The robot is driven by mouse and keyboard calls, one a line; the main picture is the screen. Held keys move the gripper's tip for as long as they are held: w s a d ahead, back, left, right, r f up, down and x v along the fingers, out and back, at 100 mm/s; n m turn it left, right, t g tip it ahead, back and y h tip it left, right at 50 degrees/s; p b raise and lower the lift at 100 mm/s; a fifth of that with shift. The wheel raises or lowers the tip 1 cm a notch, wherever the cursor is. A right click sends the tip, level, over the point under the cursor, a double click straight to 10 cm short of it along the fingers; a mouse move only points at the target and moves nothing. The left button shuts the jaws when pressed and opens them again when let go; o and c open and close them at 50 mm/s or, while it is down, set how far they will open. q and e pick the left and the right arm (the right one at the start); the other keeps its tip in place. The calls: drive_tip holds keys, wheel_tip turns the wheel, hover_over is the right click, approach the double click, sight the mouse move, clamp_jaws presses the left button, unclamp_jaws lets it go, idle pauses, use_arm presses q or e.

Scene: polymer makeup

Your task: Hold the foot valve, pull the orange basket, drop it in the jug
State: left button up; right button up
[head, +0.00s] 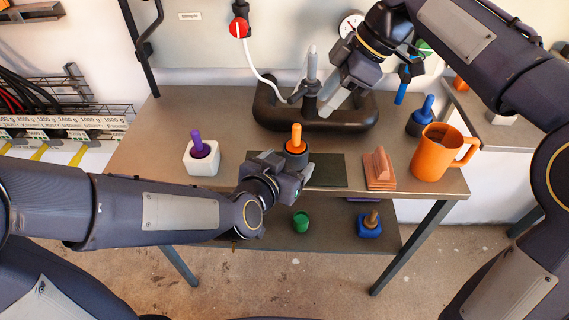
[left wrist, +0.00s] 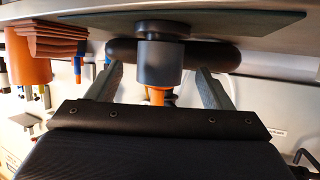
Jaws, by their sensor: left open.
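A dark grey cylinder with an orange peg-like top (head: 297,135), seemingly the foot valve with the orange basket, stands upright on a dark green mat (head: 330,172). My left gripper (head: 287,163) is open in front of it. In the left wrist view, upside down, the left fingers (left wrist: 160,69) spread either side of the grey cylinder (left wrist: 160,60), with gaps showing; the orange part (left wrist: 157,95) is partly hidden. The orange jug (head: 430,155) stands at the table's right end. My right gripper (head: 333,95) is over the black ring-shaped base; its finger opening is unclear.
The black ring-shaped base (head: 275,112) with a white hose lies behind the mat. A white block with a purple peg (head: 201,158) is left. A terracotta stepped block (head: 379,168) is between mat and jug. A blue-handled pot (head: 420,122) is behind. A lower shelf holds small items.

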sight(297, 125)
use_arm(q)
drive_tip(key=x, duration=0.7)
drive_tip(key=c, duration=1.1)
use_arm(e)
drive_tip(key=shift+o, duration=0.3)
use_arm(q)
drive_tip(key=shift+c, duration=0.2)
use_arm(e)
drive_tip(key=shift+o, duration=0.3)
drive_tip(key=a+n+h, duration=0.1)
drive_tip(key=n, duration=0.1)
drive_tip(key=a+r+n+h, duration=0.1)
drive_tip(key=a+n+h, duration=0.2)
drive_tip(key=a+n, duration=0.1)
drive_tip(key=n, duration=0.1)
drive_tip(key=shift+w+r+h, duration=0.1)
drive_tip(key=shift+r+h, duration=0.1)
drive_tip(key=shift+h, duration=0.1)
drive_tip(key=shift+a+r+n+h, duration=0.25)
drive_tip(key=shift+a+n+h, duration=0.25)
drive_tip(key=shift+n, duration=0.4)
wheel_tip(297, 125, down, 12)
drive_tip(key=shift+d+r, duration=0.1)
drive_tip(key=shift+d, duration=0.05)
drive_tip(key=shift+c, duration=0.3)
clamp_jaws()
